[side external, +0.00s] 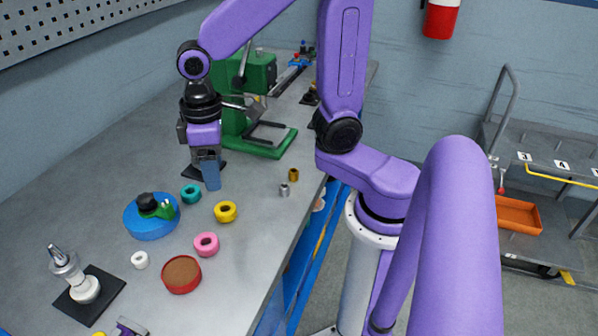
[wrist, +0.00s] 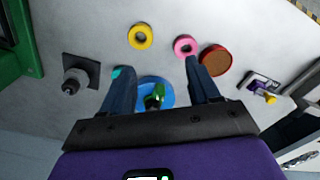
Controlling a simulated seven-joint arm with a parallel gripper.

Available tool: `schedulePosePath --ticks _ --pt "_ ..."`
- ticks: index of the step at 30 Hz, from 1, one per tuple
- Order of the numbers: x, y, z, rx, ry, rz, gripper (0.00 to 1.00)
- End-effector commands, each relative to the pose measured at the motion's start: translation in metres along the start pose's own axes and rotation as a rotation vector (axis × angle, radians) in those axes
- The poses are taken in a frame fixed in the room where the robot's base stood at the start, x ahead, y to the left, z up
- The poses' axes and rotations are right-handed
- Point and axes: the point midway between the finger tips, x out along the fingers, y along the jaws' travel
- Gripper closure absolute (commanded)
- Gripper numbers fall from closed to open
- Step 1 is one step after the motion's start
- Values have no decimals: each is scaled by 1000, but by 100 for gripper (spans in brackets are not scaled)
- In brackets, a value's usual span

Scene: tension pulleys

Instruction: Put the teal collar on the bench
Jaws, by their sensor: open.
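The teal collar (side external: 190,194) appears to lie flat on the grey bench (side external: 90,205), beside a blue round dish. In the wrist view only a small piece of the teal collar (wrist: 117,72) shows, at the tip of the left finger, which hides the rest. My gripper (side external: 210,178) is over the bench, pointing down, just right of and behind the teal collar in the side view. In the wrist view my gripper (wrist: 160,72) has its fingers wide apart, with nothing held between them.
The blue dish (side external: 150,222) holds a green and black part. A yellow collar (side external: 225,212), pink collar (side external: 206,244), white ring (side external: 140,260) and red-brown round dish (side external: 181,275) lie nearby. A green press (side external: 262,135) stands behind. Two small metal pieces lie near the bench's right edge.

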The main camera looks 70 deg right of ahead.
Motion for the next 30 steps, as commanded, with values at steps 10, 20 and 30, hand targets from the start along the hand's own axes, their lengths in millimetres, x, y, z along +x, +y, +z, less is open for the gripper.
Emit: schedulePosePath --ticks 10,20,30 --pt "-1 -26 74 -288 7 -6 39" --pt "2 -42 139 -512 12 -11 39" --pt "2 -45 153 -563 12 -12 39"
